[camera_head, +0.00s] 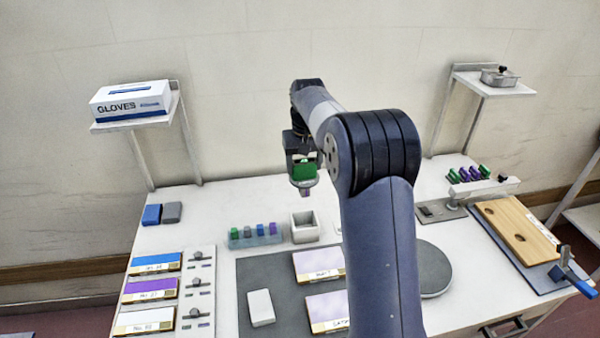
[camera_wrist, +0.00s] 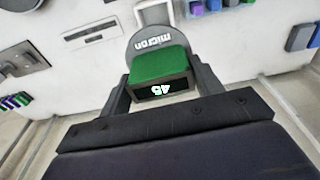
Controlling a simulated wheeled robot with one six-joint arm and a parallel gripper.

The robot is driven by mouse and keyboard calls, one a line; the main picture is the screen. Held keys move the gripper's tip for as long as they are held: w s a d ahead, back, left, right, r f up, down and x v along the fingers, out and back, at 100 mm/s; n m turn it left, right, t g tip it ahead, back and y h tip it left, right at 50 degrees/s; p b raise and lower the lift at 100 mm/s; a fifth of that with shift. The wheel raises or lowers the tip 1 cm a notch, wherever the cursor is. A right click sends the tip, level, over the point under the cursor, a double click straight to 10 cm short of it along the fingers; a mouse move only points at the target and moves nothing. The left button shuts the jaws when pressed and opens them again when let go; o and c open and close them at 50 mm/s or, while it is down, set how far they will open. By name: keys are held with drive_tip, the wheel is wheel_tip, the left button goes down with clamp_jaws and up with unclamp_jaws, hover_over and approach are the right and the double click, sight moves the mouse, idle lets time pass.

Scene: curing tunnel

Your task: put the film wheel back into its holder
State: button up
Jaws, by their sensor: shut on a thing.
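My gripper (camera_head: 303,172) is raised above the back of the table, left of my arm's elbow. It is shut on the film wheel, which has a green block (camera_wrist: 158,66) marked 45 and a grey disc (camera_wrist: 153,38) reading "micron", upside down in the wrist view. In the head view the green part (camera_head: 304,168) shows between the jaws, clear of the table. A white rack (camera_head: 492,188) at the back right bears several green and purple pieces; they also show at the wrist view's left edge. I cannot tell for sure that this rack is the holder.
A clear tray (camera_head: 256,241) of coloured blocks and an open white box (camera_head: 305,236) stand below my gripper. A grey mat (camera_head: 270,275) carries cards. Shelves hold a glove box (camera_head: 130,100) and a metal tin (camera_head: 500,78). A wooden board (camera_head: 510,228) lies right. My arm hides the table's middle.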

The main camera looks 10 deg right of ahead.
sight(305, 176)
drive_tip(key=shift+w+d+m, duration=0.1)
drive_tip(key=shift+m, duration=0.2)
wheel_tip(305, 176, down, 5)
drive_tip(key=b, duration=0.4)
drive_tip(key=shift+r+b, duration=0.2)
drive_tip(key=shift+b, duration=0.15)
drive_tip(key=shift+r+p, duration=0.1)
drive_tip(key=shift+p, duration=0.5)
idle(0.3)
idle(0.7)
wheel_tip(305, 176, down, 12)
drive_tip(key=b, duration=0.6)
drive_tip(key=shift+r, duration=0.2)
idle(2.4)
drive_tip(key=shift+f+b, duration=0.25)
drive_tip(key=shift+b, duration=0.15)
drive_tip(key=o, duration=1.5)
